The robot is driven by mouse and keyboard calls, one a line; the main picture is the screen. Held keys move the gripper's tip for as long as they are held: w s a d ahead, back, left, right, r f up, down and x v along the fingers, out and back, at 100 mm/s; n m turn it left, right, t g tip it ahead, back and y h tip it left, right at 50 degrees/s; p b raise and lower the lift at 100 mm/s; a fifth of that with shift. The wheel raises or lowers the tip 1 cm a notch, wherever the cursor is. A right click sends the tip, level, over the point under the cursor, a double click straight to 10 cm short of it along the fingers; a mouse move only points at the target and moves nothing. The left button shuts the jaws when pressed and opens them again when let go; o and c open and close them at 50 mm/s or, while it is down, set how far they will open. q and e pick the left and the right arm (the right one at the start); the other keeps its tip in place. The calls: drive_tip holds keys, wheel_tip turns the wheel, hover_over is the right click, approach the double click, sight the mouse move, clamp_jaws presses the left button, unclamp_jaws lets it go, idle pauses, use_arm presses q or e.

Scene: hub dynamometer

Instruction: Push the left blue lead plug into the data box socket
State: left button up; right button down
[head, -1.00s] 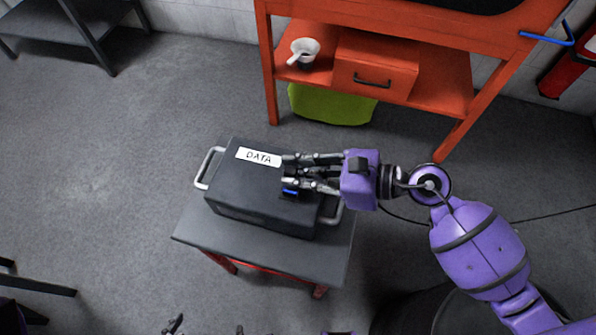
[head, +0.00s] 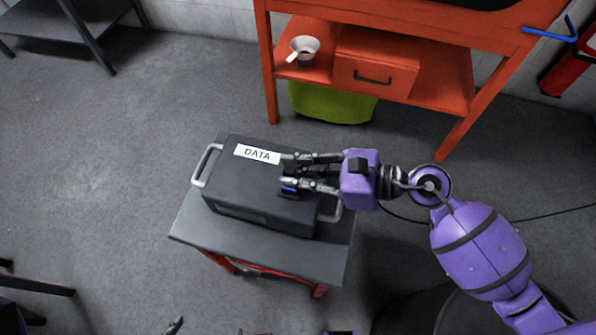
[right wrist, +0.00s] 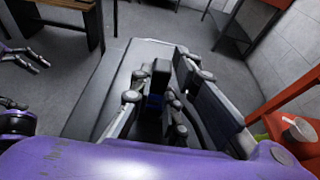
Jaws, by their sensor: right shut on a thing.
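The dark data box (head: 235,185) with a white DATA label and side handles sits on a small grey-topped table (head: 262,255) in the head view. My right gripper (head: 288,174) reaches in from the right over the right part of the box top. It is shut on the blue lead plug (head: 290,189), which mostly hides between the fingers. A blue bit of the plug also shows in the right wrist view (right wrist: 155,101), beside a black block. The socket is hidden, so I cannot tell how far the plug is in. My left gripper (head: 208,327) is open and empty at the bottom edge.
An orange bench (head: 440,90) with a drawer and a white cup (head: 304,50) stands behind. A green bin (head: 330,103) is under it. A dark cable (head: 400,217) runs behind my right arm.

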use_arm(q)
drive_tip(key=shift+s, duration=0.1)
use_arm(e)
drive_tip(key=shift+s+d+f, duration=0.1)
drive_tip(key=shift+s+f, duration=0.2)
drive_tip(key=shift+f, duration=0.4)
use_arm(q)
drive_tip(key=shift+r, duration=0.15)
use_arm(e)
drive_tip(key=shift+r, duration=0.2)
drive_tip(key=shift+w+r+p, duration=0.15)
drive_tip(key=shift+r+p, duration=0.45)
drive_tip(key=shift+p, duration=0.15)
drive_tip(key=shift+r+p, duration=0.35)
drive_tip(key=shift+r, duration=0.35)
use_arm(q)
drive_tip(key=shift+w+a+r, duration=0.1)
drive_tip(key=shift+w+r, duration=0.4)
drive_tip(key=shift+r, duration=0.4)
use_arm(e)
drive_tip(key=shift+w, duration=0.1)
use_arm(q)
drive_tip(key=shift+w, duration=0.15)
use_arm(e)
drive_tip(key=c, duration=1.6)
unclamp_jaws()
drive_tip(key=shift+r, duration=0.1)
